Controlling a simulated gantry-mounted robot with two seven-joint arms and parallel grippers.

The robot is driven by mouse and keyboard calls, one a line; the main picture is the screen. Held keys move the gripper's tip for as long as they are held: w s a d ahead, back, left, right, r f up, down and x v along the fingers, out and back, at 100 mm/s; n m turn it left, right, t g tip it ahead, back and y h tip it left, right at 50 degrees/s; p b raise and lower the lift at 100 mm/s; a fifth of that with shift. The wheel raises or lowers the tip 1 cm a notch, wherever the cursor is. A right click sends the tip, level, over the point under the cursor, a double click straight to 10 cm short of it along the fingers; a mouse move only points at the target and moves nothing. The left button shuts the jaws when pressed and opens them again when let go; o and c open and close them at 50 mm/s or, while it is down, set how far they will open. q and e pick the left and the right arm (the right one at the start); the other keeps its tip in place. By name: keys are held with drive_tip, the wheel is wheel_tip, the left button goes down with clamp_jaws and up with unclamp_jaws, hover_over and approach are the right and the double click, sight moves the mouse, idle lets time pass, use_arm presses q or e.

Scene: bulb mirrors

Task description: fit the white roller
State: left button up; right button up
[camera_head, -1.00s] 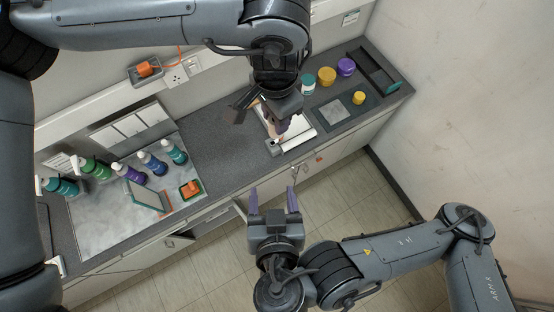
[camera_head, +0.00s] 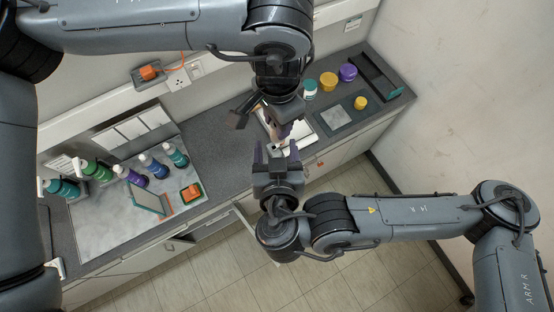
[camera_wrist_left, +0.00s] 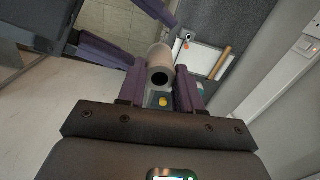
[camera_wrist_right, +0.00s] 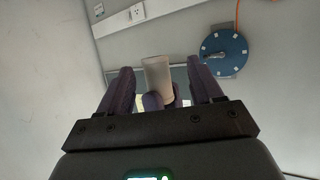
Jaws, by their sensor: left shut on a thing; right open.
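The white roller (camera_wrist_left: 160,62) is a pale hollow tube gripped between the purple fingers of my left gripper (camera_wrist_left: 160,92), its dark open end facing the left wrist camera. In the head view my left gripper (camera_head: 281,128) hangs over the counter's front part. My right gripper (camera_head: 277,151) is open just in front of and below it, its fingers pointing toward the counter. In the right wrist view the roller (camera_wrist_right: 157,74) stands in the gap between the open right fingers (camera_wrist_right: 163,84); I cannot tell whether they touch it. The roller is largely hidden in the head view.
A pale sheet or board (camera_wrist_left: 200,60) with a tan rod (camera_wrist_left: 222,63) lies on the counter below. Several bottles, a tilted framed panel (camera_head: 148,199) and an orange block (camera_head: 191,192) stand left. Jars (camera_head: 328,82) and a dark tray (camera_head: 376,76) stand right. The floor in front is clear.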

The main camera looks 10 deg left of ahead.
sight(275, 141)
drive_tip(key=shift+x, duration=1.55)
use_arm(q)
drive_tip(key=shift+d, duration=0.1)
use_arm(e)
drive_tip(key=shift+s, duration=0.1)
drive_tip(key=c, duration=1.1)
use_arm(q)
drive_tip(key=o, duration=1.1)
